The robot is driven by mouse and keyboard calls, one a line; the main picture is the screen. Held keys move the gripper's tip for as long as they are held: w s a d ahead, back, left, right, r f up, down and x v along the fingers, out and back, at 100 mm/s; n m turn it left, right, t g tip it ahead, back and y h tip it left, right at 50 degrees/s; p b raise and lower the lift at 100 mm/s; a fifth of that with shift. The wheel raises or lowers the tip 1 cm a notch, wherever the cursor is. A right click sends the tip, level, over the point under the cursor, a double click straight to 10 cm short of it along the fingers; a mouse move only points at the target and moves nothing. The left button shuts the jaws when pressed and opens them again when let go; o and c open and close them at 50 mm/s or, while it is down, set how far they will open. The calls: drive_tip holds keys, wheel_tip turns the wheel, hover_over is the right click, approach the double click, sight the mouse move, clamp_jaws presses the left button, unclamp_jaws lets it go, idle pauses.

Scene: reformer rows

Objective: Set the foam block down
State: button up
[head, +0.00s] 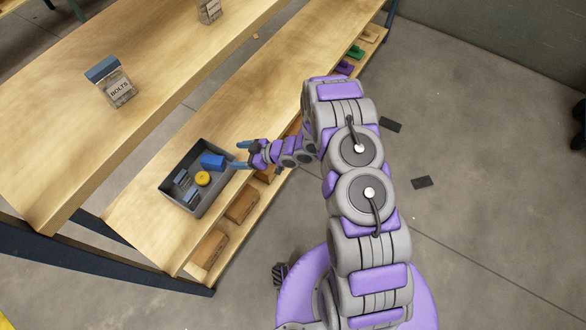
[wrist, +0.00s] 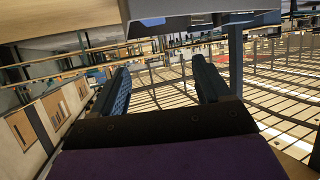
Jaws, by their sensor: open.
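A blue block (head: 212,161), which looks like the foam block, lies in a dark grey tray (head: 206,210) on the lower wooden shelf, at the tray's back right in the head view. My gripper (head: 240,155) is just right of the block, beside the tray's right rim, with its blue fingers spread. In the wrist view my gripper (wrist: 160,76) shows both fingers apart with nothing between them. I cannot make out the block in the wrist view. Whether a fingertip touches the block or the rim is too small to tell.
The tray also holds a yellow round thing (head: 202,178) and small grey-blue containers. An upper shelf (head: 150,55) carries a BOLTS jar (head: 118,90). Brown boxes (head: 242,204) sit below. The lower shelf (head: 255,85) is bare behind the tray.

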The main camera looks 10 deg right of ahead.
drive_tip(key=w+d+r+m+t+h, duration=0.1)
drive_tip(key=w+d+r+m+h, duration=0.1)
drive_tip(key=w+d+r+h, duration=0.35)
drive_tip(key=w+d+r+m+t+h, duration=0.1)
drive_tip(key=w+d+r+t+h, duration=0.15)
drive_tip(key=d+r, duration=0.55)
drive_tip(key=s+d+r+m+g+h, duration=0.2)
drive_tip(key=s+d+r+m+h, duration=0.4)
drive_tip(key=d+r, duration=0.5)
drive_tip(key=s+d+r+g, duration=0.1)
drive_tip(key=s+d+r, duration=0.15)
drive_tip(key=s, duration=0.25)
drive_tip(key=s+d+r+g, duration=0.1)
drive_tip(key=s+r, duration=0.2)
drive_tip(key=s, duration=0.2)
drive_tip(key=s+a+r+m+g, duration=0.1)
drive_tip(key=s+r+g, duration=0.1)
drive_tip(key=s, duration=0.8)
drive_tip(key=s+a+r+m+g+y, duration=0.1)
drive_tip(key=s+a+r+m+g, duration=0.1)
drive_tip(key=s, duration=0.8)
drive_tip(key=s+a+r+m+g, duration=0.1)
drive_tip(key=s+r+m+g, duration=0.1)
drive_tip(key=s, duration=0.8)
drive_tip(key=shift+a+r, duration=0.3)
drive_tip(key=shift+r, duration=0.3)
